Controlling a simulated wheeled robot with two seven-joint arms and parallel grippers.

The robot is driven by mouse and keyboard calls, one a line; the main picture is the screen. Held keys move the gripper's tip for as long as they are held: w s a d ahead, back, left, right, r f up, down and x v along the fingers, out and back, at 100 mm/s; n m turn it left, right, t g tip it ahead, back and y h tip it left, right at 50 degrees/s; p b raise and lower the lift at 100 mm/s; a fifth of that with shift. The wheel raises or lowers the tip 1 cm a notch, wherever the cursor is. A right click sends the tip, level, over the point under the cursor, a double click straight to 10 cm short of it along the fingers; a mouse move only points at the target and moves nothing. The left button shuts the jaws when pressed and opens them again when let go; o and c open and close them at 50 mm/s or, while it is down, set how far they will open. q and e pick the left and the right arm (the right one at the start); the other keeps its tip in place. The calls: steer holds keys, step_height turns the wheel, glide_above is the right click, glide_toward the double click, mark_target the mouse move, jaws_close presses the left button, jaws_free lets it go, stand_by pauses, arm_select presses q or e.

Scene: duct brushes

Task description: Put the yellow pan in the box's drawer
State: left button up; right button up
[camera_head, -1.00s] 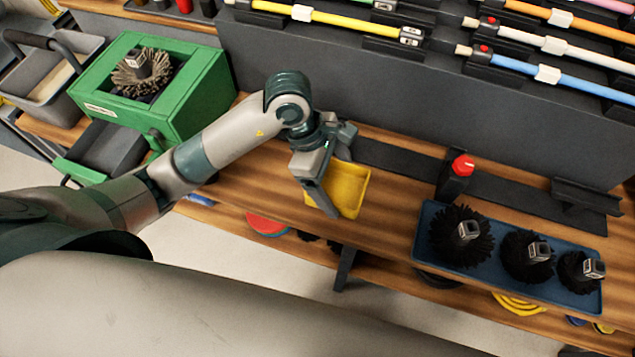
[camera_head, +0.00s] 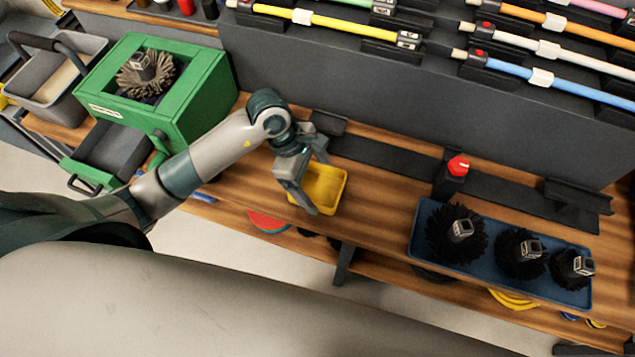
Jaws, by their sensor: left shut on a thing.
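The yellow pan (camera_head: 326,186) is at my left gripper (camera_head: 313,207), over the wooden bench top at the middle of the head view. The left gripper is shut on the pan's left side; its fingers hide part of that side. I cannot tell whether the pan touches the bench. My right gripper is not in view.
A blue tray (camera_head: 418,246) with several dark brushes lies at the right. A red knob (camera_head: 458,165) on a black block stands behind it. A grey bin (camera_head: 52,78) is left of the box. Coloured poles rest on the rack behind. Bench wood between pan and tray is clear.

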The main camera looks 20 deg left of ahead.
arm_select(q)
steer(key=shift+f, duration=0.65)
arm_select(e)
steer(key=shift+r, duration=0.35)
arm_select(q)
steer(key=shift+f, duration=0.15)
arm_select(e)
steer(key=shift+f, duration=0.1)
arm_select(q)
steer(key=o, duration=1.2)
steer(key=shift+c, duration=0.2)
steer(key=shift+r, duration=0.2)
steer(key=shift+a+r, duration=0.2)
steer(key=shift+r, duration=0.1)
steer(key=b+v, duration=0.4)
steer(key=v, duration=0.7)
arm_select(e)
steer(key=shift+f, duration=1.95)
